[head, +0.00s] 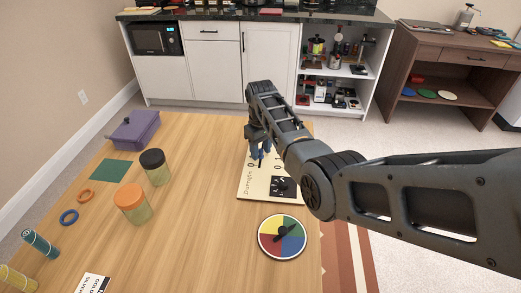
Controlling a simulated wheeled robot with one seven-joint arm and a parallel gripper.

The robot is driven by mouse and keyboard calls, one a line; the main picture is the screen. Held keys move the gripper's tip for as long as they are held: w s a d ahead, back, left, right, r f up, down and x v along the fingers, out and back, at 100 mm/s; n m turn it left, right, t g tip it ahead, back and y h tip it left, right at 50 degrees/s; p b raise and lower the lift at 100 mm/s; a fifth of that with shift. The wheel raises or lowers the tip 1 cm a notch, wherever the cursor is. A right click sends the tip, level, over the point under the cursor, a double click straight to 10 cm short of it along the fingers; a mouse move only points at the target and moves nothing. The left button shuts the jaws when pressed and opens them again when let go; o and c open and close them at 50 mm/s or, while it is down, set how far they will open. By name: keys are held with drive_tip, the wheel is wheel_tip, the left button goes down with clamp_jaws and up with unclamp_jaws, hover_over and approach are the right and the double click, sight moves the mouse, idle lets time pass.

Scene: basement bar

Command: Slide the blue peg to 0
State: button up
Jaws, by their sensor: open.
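A cream board (257,190) with printed lettering, a "0" mark and a dark dial lies near the right edge of the wooden table. The blue peg (262,155) shows as a small blue piece at the upper part of the board, close to the "0" mark. My gripper (258,153) points down over this part of the board, with its fingers at the peg. The jaws are open. My gripper and arm hide much of the board's far part, so I cannot tell whether the fingers touch the peg.
A colour wheel (282,236) lies just in front of the board. Two lidded jars (155,167) (132,204), a purple box (135,130), a green mat (110,169) and rings (69,217) stand or lie to the left. The table between jars and board is clear.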

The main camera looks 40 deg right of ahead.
drive_tip(key=shift+f, duration=0.2)
drive_tip(key=shift+c, duration=0.3)
clamp_jaws()
